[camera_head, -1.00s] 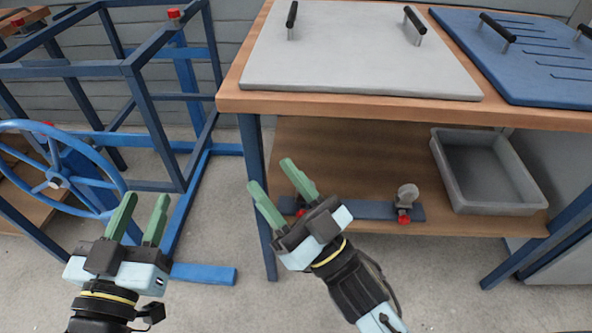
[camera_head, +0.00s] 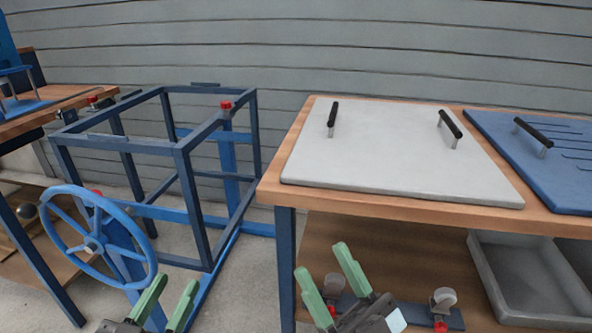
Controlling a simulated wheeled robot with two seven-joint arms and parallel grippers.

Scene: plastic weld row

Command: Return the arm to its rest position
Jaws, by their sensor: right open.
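My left gripper (camera_head: 168,300) is at the bottom left of the head view, its two green fingers spread apart with nothing between them. It is in front of the blue handwheel (camera_head: 92,245). My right gripper (camera_head: 327,276) is at the bottom centre. Its green fingers are apart and empty, in front of the workbench's lower shelf. Most of both arms is below the picture edge.
The workbench (camera_head: 400,208) carries a grey panel (camera_head: 390,150) and a blue panel (camera_head: 545,165), both with black handles. A grey bin (camera_head: 525,285) and red-knobbed casters (camera_head: 442,303) are on its lower shelf. A dark blue frame (camera_head: 185,190) stands to the left.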

